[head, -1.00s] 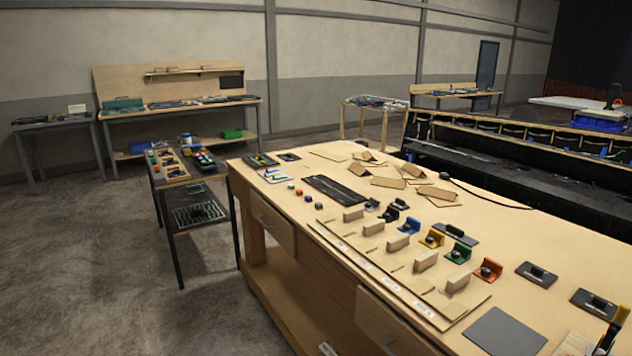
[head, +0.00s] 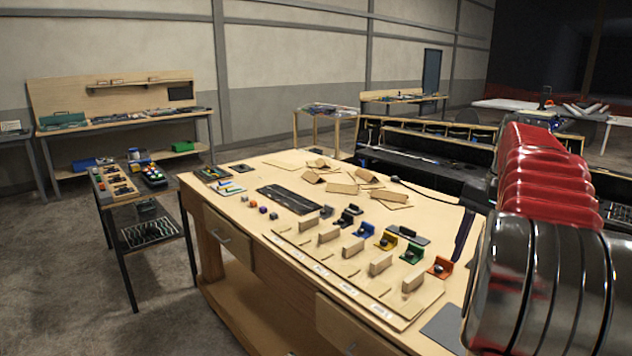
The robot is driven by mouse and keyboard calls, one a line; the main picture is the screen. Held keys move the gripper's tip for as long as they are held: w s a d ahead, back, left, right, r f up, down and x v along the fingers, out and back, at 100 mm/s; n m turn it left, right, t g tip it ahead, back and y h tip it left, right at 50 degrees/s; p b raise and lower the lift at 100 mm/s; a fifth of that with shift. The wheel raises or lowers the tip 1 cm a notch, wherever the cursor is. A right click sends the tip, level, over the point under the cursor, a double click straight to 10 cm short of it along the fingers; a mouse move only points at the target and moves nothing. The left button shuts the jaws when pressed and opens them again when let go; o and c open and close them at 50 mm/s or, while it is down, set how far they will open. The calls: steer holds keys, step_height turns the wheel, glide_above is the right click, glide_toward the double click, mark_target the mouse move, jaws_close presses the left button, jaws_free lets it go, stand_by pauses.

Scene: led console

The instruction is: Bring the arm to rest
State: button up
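A thick red ribbed and shiny metal part of my arm fills the right foreground in the head view. My gripper does not show; it is outside the picture or hidden by the arm. The arm covers the near right part of the wooden workbench (head: 262,219). On the bench is a board (head: 405,322) with several small wooden blocks standing in a row. Behind them is a row of small coloured brackets, among them a green one (head: 413,253) and an orange one (head: 440,267).
A black panel (head: 288,199) and folded cardboard pieces (head: 341,189) lie farther back on the bench. A narrow table with a parts tray (head: 115,186) stands at the left. The floor (head: 60,290) at left front is clear. A dark console (head: 420,166) stands behind the bench.

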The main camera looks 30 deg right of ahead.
steer(key=w+a+n+t+h, duration=0.1)
steer(key=w+a+n, duration=0.2)
steer(key=a, duration=0.8)
steer(key=w+a+n+h, duration=0.15)
steer(key=a+n, duration=0.25)
steer(key=a, duration=0.7)
steer(key=s+a+f+n+t, duration=0.1)
steer(key=s+a+f+n, duration=0.1)
steer(key=a, duration=0.4)
steer(key=s+a+f+n+t, duration=0.1)
steer(key=s+a+f+n, duration=0.1)
steer(key=a+f+n, duration=0.2)
steer(key=s+a+f+n+t, duration=0.1)
steer(key=a+f, duration=0.3)
steer(key=a, duration=0.6)
steer(key=shift+s+n+t+y, duration=0.3)
steer(key=shift+s+n+y, duration=0.15)
steer(key=shift+s+n, duration=0.45)
steer(key=c, duration=0.5)
steer(key=shift+c, duration=0.2)
